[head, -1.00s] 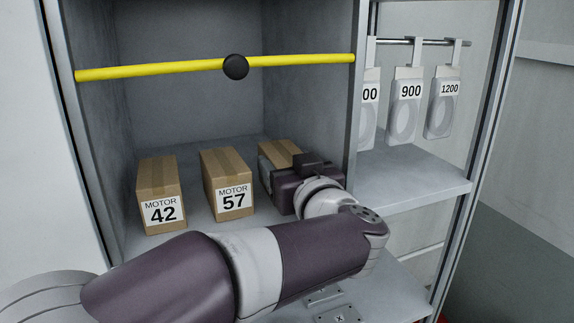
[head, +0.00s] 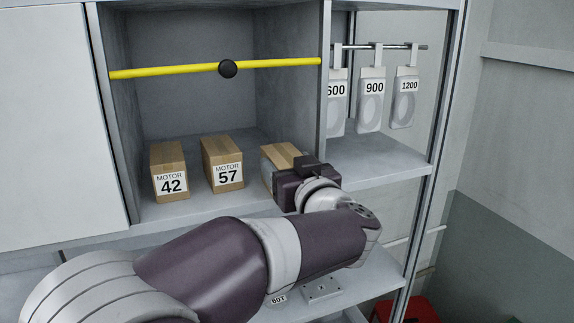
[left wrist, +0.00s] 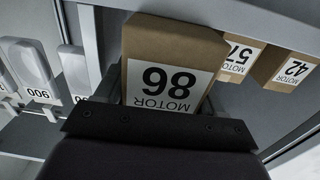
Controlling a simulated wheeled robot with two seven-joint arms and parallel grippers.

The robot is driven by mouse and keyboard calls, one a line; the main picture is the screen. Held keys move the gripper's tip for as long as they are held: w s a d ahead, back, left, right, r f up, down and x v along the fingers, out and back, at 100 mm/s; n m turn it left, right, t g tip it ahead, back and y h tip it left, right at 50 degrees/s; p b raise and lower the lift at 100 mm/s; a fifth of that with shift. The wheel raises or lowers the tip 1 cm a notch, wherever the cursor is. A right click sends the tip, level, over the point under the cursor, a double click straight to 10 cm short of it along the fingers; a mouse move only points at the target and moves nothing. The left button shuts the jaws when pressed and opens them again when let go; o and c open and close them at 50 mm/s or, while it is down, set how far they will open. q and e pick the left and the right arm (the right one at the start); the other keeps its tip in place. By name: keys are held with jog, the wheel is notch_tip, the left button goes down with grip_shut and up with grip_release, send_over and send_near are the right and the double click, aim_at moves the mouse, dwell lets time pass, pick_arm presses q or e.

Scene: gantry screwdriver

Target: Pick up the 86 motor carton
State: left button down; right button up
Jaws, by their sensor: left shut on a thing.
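The 86 motor carton (head: 281,155) is a brown box at the right of the row in the upper compartment; my left gripper hides most of it in the head view. The left wrist view shows the carton (left wrist: 172,50) upside down in the picture with its "MOTOR 86" label facing the camera. My left gripper (head: 290,172) is shut on this carton. Its fingers show only partly beside the box. I cannot tell whether the carton is clear of the shelf. My right gripper is not in view.
The 57 carton (head: 222,160) and 42 carton (head: 168,170) stand to the left. A yellow bar (head: 180,70) with a black knob crosses the opening above. A grey divider (head: 325,100) stands close on the right, with several hanging white packs (head: 371,100) beyond.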

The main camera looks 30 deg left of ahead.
pick_arm(q)
jog(key=shift+s+d, duration=0.1)
jog(key=shift+d, duration=0.05)
jog(key=shift+w+a, duration=0.2)
jog(key=shift+w, duration=0.05)
jog(key=shift+c, duration=0.2)
grip_release()
jog(key=shift+w+a, duration=0.15)
jog(key=shift+a, duration=0.1)
jog(key=shift+s+d, duration=0.15)
jog(key=shift+s, duration=0.1)
jog(key=b+v, duration=0.5)
jog(key=v, duration=0.7)
jog(key=shift+s+d, duration=0.2)
jog(key=shift+d, duration=0.05)
